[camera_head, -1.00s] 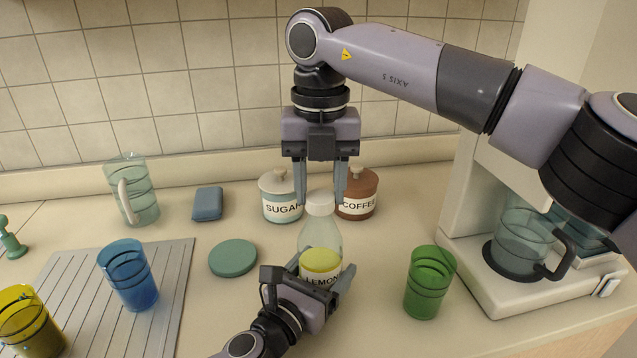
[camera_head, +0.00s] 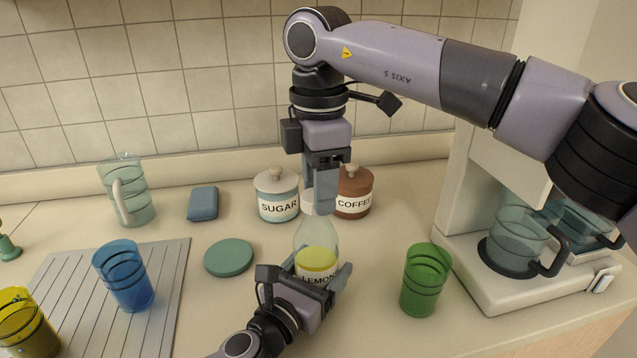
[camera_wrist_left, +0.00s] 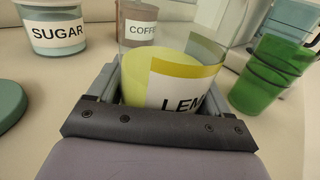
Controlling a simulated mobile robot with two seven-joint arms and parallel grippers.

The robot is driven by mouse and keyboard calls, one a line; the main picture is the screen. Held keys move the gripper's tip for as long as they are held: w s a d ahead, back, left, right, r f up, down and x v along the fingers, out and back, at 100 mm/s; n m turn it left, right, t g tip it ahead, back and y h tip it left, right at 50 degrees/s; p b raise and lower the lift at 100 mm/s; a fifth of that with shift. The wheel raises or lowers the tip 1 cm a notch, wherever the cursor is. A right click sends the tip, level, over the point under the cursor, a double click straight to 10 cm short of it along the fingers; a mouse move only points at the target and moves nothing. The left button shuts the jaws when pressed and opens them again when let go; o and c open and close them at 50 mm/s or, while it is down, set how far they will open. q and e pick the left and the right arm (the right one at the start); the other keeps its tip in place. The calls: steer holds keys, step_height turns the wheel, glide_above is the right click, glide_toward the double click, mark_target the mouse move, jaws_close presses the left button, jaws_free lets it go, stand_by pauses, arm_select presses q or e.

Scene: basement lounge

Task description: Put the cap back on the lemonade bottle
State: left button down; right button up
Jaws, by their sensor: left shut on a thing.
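The lemonade bottle (camera_head: 317,238) stands upright on the counter, clear with yellow drink and a LEMON label. My left gripper (camera_head: 318,276) is shut around its lower body; the label also fills the left wrist view (camera_wrist_left: 172,85). The white cap (camera_head: 307,201) is at the top of the bottle neck, mostly hidden behind a finger of my right gripper (camera_head: 324,205). The right gripper points down over the bottle top, seen side-on, one finger in front of the other. Whether its fingers press on the cap is hidden, and so is how the cap sits on the neck.
Sugar (camera_head: 277,196) and coffee (camera_head: 354,192) jars stand close behind the bottle. A green cup (camera_head: 425,280) is right of it, a coffee machine (camera_head: 490,285) further right. A green disc (camera_head: 229,257), blue cup (camera_head: 124,276) and ribbed board (camera_head: 170,290) lie left.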

steer(key=o, duration=0.4)
steer(key=shift+r, duration=2.25)
